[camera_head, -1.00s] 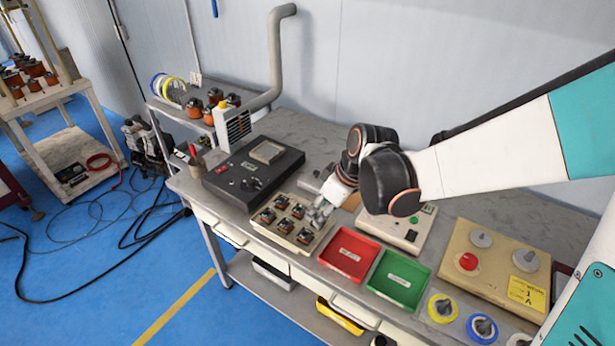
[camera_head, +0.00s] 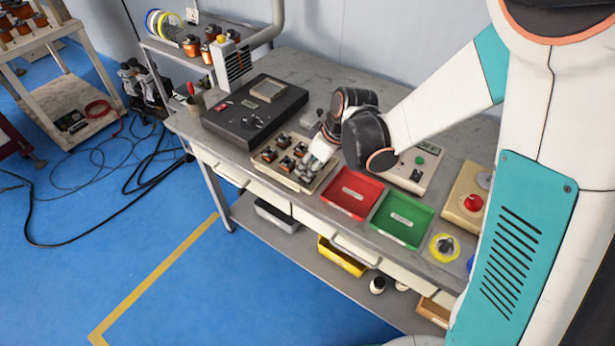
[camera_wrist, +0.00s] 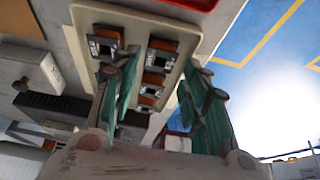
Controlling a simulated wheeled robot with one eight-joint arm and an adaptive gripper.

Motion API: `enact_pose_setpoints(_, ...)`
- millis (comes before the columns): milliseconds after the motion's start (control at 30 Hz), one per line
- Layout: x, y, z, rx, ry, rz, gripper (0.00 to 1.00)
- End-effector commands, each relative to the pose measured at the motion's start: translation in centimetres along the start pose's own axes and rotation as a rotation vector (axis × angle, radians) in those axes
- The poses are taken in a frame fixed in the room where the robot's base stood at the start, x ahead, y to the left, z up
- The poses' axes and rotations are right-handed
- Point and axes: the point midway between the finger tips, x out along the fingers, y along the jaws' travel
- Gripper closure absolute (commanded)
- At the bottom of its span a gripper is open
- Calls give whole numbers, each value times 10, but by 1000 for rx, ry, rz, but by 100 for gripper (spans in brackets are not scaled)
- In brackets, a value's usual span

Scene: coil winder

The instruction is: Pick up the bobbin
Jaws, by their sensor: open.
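Several small bobbins with orange-brown windings and dark flanges, one of them (camera_head: 284,164), stand in a cream tray (camera_head: 262,160) near the front edge of the bench. My gripper (camera_head: 311,172) is at the right end of this tray, low over it, and hides part of that end. In the wrist view, the gripper's two green-lined fingers (camera_wrist: 160,95) are spread apart. Bobbins show between and beyond them, one of them (camera_wrist: 155,79) in the gap. The cream tray (camera_wrist: 181,28) fills the upper middle there. I cannot tell whether a finger touches a bobbin.
A black box (camera_head: 230,121) stands left of the tray. A red tray (camera_head: 350,205) and a green tray (camera_head: 402,231) lie to the right. A control panel with a red knob (camera_head: 473,202) is farther right. Larger bobbins (camera_head: 192,46) sit on the back shelf.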

Motion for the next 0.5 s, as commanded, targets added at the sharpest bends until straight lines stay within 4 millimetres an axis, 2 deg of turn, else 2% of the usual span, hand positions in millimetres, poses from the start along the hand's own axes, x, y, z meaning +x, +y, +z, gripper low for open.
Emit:
enact_pose_setpoints(33, 12, 0, 1, -1, 0, 0, 58)
enact_pose_setpoints(200, 34, 1, 2, -1, 0, 0, 58)
enact_pose_setpoints(467, 36, 0, 1, 0, 0, 0, 58)
enact_pose_setpoints(500, 36, 1, 1, 0, 0, 0, 65)
